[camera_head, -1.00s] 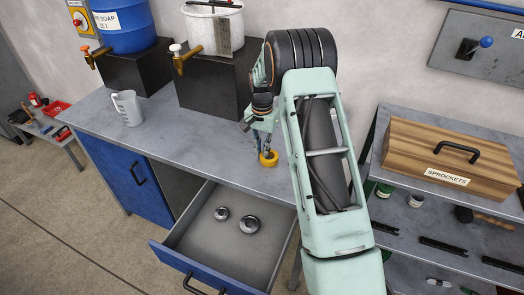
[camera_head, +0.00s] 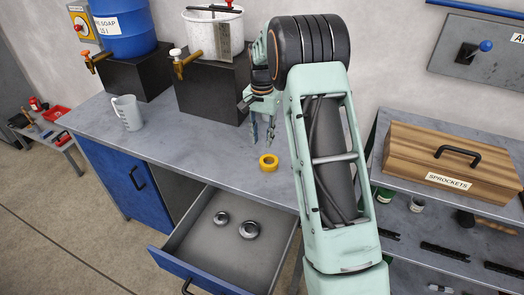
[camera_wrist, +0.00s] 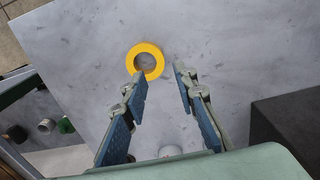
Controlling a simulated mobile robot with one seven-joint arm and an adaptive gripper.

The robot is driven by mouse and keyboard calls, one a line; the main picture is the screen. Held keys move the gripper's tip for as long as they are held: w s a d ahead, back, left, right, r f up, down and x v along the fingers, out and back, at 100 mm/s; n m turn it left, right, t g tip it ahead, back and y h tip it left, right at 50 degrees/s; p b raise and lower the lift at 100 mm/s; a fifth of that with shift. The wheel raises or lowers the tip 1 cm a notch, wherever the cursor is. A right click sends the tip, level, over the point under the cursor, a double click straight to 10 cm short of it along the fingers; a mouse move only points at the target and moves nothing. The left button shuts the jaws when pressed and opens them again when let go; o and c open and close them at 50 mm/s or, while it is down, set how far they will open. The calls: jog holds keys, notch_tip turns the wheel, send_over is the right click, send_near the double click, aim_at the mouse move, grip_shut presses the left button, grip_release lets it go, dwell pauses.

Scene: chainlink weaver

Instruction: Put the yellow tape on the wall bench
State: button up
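The yellow tape (camera_head: 268,167) lies flat on the grey top of the wall bench (camera_head: 160,143), near its right front part above the open drawer. In the wrist view the tape (camera_wrist: 156,54) is a ring lying beyond my fingertips, on bare bench top. My gripper (camera_head: 262,143) is above the bench, just behind the tape and apart from it. In the wrist view its two fingers (camera_wrist: 160,75) stand apart with nothing between them.
A measuring jug (camera_head: 127,112) stands on the bench. Dark blocks bear a blue barrel (camera_head: 122,25) and a white bucket (camera_head: 214,35). A wooden sprockets box (camera_head: 450,160) stands on the right shelf.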

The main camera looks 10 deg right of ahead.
jog(key=shift+r, duration=2)
